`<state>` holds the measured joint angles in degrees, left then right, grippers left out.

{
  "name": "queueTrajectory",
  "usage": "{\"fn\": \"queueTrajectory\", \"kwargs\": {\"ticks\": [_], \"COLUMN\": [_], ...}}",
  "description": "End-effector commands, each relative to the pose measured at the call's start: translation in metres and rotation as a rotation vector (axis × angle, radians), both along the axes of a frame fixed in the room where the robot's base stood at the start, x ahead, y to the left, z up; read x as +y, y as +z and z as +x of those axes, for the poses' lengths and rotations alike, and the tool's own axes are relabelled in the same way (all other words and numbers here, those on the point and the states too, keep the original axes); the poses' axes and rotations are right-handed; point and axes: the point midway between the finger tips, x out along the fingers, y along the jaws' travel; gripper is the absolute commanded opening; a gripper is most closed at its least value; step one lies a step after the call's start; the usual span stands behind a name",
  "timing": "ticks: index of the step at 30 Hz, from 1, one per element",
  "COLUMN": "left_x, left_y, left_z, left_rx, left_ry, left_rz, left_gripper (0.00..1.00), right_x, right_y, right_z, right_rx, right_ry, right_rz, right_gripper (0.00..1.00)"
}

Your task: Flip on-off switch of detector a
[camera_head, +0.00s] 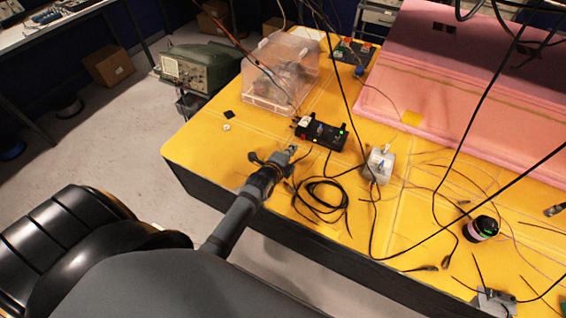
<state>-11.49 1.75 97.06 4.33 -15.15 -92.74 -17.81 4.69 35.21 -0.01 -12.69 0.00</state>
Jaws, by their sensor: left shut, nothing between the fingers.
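My left gripper (286,156) reaches over the near left edge of the yellow table, with its fingers shut and empty. Just beyond its fingertips, up and to the right, is a black box (321,134) with small green lights and a red part at its left end. The fingertips look apart from this box, though the height gap is hard to judge. A small grey box (380,165) with a part standing up on top sits to the right. I cannot read any label, so which one is detector a is unclear, and the switch is too small to make out. My right gripper is not in view.
Black cable coils (322,200) lie right of my gripper, and cables hang across the view. A clear plastic case (282,72) stands behind, a pink foam block (470,70) at the back right. A dark round object (482,228) is at right. The table's left corner is mostly clear.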

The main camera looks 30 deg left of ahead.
Motion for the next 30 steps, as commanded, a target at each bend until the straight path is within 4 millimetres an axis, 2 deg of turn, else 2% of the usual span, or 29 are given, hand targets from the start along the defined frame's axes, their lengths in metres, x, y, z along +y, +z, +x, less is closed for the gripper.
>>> {"fn": "queueTrajectory", "kwargs": {"ticks": [3,5,9,12,16,22,25,28,30], "left_x": [0.000,0.001,0.001,0.001,0.001,0.001,0.001,0.002,0.002], "left_y": [0.007,0.012,0.021,0.026,0.029,0.030,0.028,0.020,0.014], "left_z": [-0.025,-0.036,-0.056,-0.065,-0.069,-0.069,-0.068,-0.067,-0.065], "left_rx": [-0.001,-0.001,-0.001,-0.001,-0.001,-0.002,-0.002,0.003,0.013], "left_ry": [-0.001,0.000,0.000,0.000,0.000,0.000,0.000,-0.003,-0.003], "left_rz": [0.002,0.001,0.001,0.001,0.001,0.001,0.001,0.001,0.001], "left_gripper": [0.00,0.00,0.00,0.00,0.00,0.00,0.00,0.00,0.00], "right_x": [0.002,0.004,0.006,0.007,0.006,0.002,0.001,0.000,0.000], "right_y": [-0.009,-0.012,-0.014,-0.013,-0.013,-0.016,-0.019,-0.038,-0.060], "right_z": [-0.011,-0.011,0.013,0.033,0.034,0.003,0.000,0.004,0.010], "right_rx": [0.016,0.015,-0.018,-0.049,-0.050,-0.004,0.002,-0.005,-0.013], "right_ry": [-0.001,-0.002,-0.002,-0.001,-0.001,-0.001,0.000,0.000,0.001], "right_rz": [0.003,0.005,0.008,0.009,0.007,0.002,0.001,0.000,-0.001], "right_gripper": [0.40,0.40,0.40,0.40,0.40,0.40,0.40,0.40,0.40]}}
